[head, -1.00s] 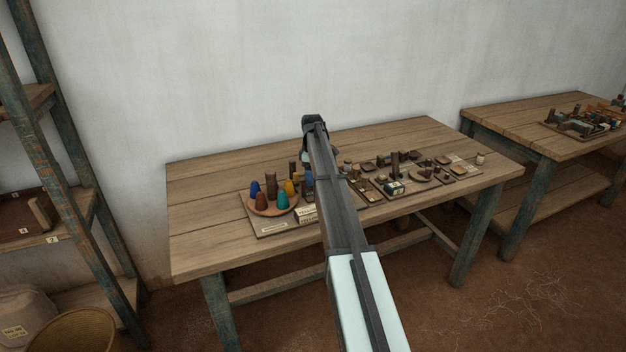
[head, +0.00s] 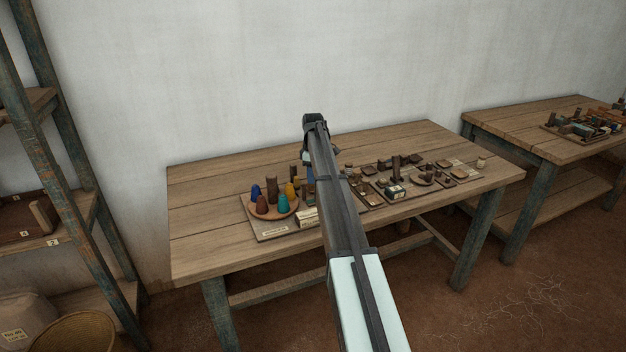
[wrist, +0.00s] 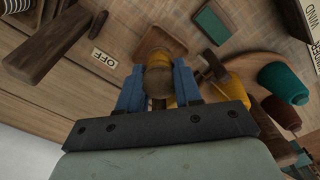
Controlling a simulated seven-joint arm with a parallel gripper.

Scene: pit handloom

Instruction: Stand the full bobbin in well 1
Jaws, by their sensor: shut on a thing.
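In the wrist view my gripper (wrist: 158,88) has its blue fingers shut on a bobbin (wrist: 158,80), seen end-on as a round wooden and yellow top. Behind it is a small square wooden dish (wrist: 158,42); I cannot tell whether the bobbin touches it. No well marked 1 can be made out. In the head view my arm covers most of my gripper and the bobbin, over the middle of the table (head: 220,226).
Beside my gripper lie yellow (wrist: 225,56) and teal (wrist: 283,82) cones, a green block (wrist: 212,26) and an OFF label (wrist: 103,59). A round wooden plate (head: 272,212) holds several coloured cones. Small dark parts crowd the table's right; its left end is clear.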

